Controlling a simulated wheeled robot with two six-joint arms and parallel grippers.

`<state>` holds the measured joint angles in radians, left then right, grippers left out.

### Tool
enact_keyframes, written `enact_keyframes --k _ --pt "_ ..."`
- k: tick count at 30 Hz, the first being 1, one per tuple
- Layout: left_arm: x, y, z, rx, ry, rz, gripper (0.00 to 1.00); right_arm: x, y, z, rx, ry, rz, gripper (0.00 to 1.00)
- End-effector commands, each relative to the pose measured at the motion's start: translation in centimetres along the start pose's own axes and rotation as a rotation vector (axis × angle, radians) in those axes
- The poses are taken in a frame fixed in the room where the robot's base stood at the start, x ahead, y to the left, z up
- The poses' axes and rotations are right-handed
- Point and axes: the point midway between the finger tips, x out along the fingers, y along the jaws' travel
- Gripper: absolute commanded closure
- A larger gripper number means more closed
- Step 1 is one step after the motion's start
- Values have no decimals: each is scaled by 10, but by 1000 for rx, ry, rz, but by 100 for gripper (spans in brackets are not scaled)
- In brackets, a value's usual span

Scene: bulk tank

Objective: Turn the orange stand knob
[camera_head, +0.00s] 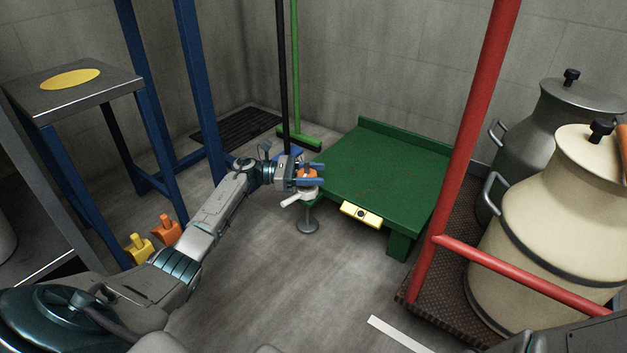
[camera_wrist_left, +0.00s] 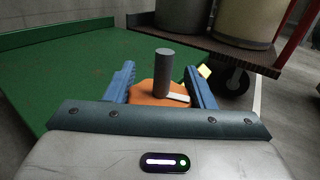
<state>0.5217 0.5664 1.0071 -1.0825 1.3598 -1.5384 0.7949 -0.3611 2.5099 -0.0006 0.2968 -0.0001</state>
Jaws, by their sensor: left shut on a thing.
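The orange stand knob (camera_head: 306,174) sits at the left corner of the green platform, above a white lever-like part (camera_head: 299,197) and a grey stand foot (camera_head: 307,224). My left gripper (camera_head: 310,174) has its blue fingers on either side of the knob and is shut on it. In the left wrist view the orange knob (camera_wrist_left: 153,93) lies between the two blue fingers (camera_wrist_left: 160,88), with a grey upright post (camera_wrist_left: 164,72) rising from it. A small white strip shows on its right side. My right gripper is not in view.
The green platform (camera_head: 385,170) carries a yellow box with a black button (camera_head: 361,214) on its front edge. A red post (camera_head: 463,140) and large cans (camera_head: 545,220) stand right. Orange (camera_head: 165,229) and yellow (camera_head: 138,248) handled pieces are at left.

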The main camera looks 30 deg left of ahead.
Motion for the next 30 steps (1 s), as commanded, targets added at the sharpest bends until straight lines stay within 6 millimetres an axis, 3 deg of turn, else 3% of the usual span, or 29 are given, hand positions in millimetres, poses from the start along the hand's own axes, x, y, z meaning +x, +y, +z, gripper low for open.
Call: enact_keyframes --k 15,30 --pt "-1 -3 -1 0 6 -328 74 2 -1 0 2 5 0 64" --pt "-3 -7 -1 -4 4 -400 74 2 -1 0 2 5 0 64"
